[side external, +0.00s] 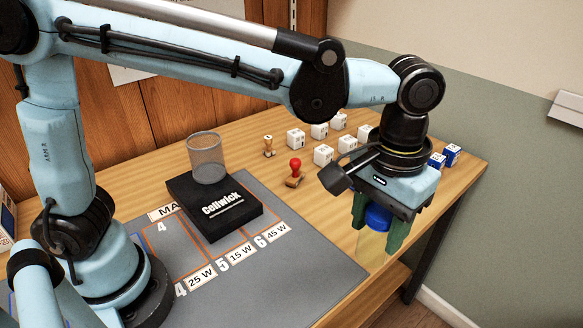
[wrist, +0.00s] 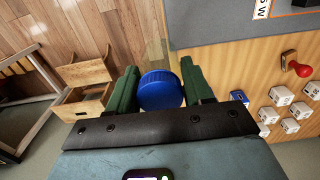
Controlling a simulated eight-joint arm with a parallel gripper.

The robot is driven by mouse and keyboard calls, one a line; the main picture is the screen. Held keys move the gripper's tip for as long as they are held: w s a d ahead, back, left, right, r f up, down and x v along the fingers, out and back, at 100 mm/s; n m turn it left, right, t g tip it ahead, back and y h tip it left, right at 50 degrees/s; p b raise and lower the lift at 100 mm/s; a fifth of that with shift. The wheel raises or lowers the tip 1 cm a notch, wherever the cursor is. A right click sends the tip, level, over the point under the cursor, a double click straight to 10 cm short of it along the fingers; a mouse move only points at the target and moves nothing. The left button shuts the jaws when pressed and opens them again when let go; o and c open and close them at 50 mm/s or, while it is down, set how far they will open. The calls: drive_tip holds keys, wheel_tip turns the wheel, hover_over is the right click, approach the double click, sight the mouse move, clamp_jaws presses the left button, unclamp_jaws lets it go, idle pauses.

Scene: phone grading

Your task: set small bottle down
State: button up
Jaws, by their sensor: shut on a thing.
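The small bottle has a blue cap (side external: 378,218) and a pale, see-through body (side external: 372,242). It hangs upright between the two green fingers of my gripper (side external: 380,230), which is shut on it. In the wrist view the blue cap (wrist: 160,90) shows between the fingers of my gripper (wrist: 158,82). A pale part of the body (wrist: 154,52) shows beyond the cap. In the side view the bottle is at the table's front right edge. In the wrist view floor shows beside it, so it appears at or past that edge. I cannot see its base touching anything.
The wooden table (side external: 300,215) bears a grey mat (side external: 300,260) with numbered, orange-lined areas. A red-handled stamp (side external: 295,172), several white cubes (side external: 323,155) and blue cubes (side external: 452,154) stand behind.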

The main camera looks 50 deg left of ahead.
drive_tip(key=shift+w+a+f, duration=1.2)
drive_tip(key=shift+w+f, duration=0.45)
drive_tip(key=shift+f, duration=0.2)
drive_tip(key=shift+w+a+f, duration=1.15)
drive_tip(key=shift+w+f, duration=0.45)
drive_tip(key=shift+f, duration=0.3)
drive_tip(key=shift+w+a+f, duration=1.2)
drive_tip(key=shift+w+f, duration=0.45)
drive_tip(key=shift+f, duration=0.2)
drive_tip(key=o, duration=1.1)
drive_tip(key=shift+f, duration=0.1)
wheel_tip(320, 180, up, 12)
drive_tip(key=s+a+t, duration=0.2)
drive_tip(key=s+a, duration=0.2)
drive_tip(key=a, duration=0.1)
drive_tip(key=s+a+f+t, duration=0.1)
drive_tip(key=s+a+t, duration=0.1)
drive_tip(key=s+a, duration=0.2)
drive_tip(key=s+a+f+t, duration=0.1)
drive_tip(key=s+a+t, duration=0.2)
drive_tip(key=s+a, duration=0.2)
drive_tip(key=shift+a, duration=1.4)
